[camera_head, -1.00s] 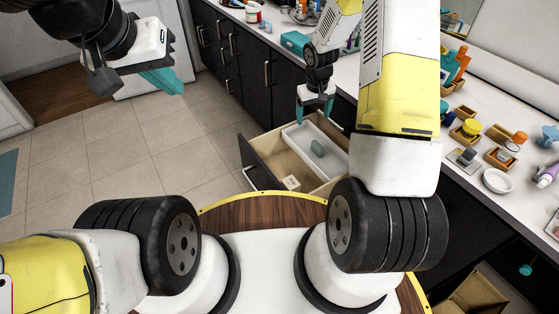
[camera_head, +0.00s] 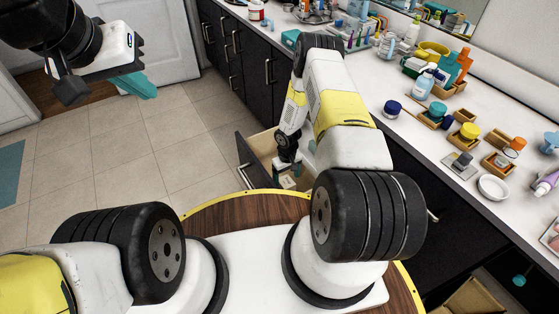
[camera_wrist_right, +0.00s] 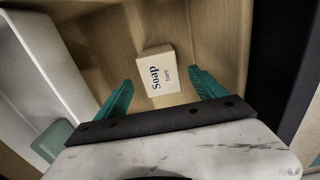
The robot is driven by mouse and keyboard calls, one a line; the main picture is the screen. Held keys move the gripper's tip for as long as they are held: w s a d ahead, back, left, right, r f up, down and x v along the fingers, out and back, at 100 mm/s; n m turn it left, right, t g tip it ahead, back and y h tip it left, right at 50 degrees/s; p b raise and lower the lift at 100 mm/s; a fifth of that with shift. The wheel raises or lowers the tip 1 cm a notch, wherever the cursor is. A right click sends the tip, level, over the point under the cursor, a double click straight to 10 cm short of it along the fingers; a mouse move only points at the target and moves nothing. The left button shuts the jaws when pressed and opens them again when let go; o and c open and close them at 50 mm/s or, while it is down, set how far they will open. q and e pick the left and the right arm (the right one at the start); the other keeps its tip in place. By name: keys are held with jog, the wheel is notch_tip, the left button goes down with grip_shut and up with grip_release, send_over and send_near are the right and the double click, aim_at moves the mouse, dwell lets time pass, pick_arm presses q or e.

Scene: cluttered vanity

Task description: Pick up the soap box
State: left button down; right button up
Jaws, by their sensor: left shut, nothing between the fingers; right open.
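The soap box (camera_wrist_right: 158,72), a small cream box with "Soap" printed on it, lies on the wooden floor of an open drawer in the right wrist view. In the head view a small part of the soap box (camera_head: 288,182) shows below my right gripper. My right gripper (camera_wrist_right: 161,86) is open, with its teal fingers on either side of the box's near end and apart from it. In the head view the right gripper (camera_head: 288,170) is inside the drawer, partly hidden by its own wrist. My left gripper (camera_head: 140,86) is shut and empty, above the floor at upper left.
The drawer (camera_head: 262,146) is pulled out, with its dark front on the left. A white tray (camera_wrist_right: 42,62) stands in it left of the box, with a teal object (camera_wrist_right: 52,140) inside. The countertop (camera_head: 420,150) is crowded with bottles and small wooden holders.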

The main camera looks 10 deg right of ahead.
aim_at(287, 182)
notch_tip(287, 182, down, 3)
jog(key=shift+f, duration=0.15)
jog(key=shift+c, duration=0.4)
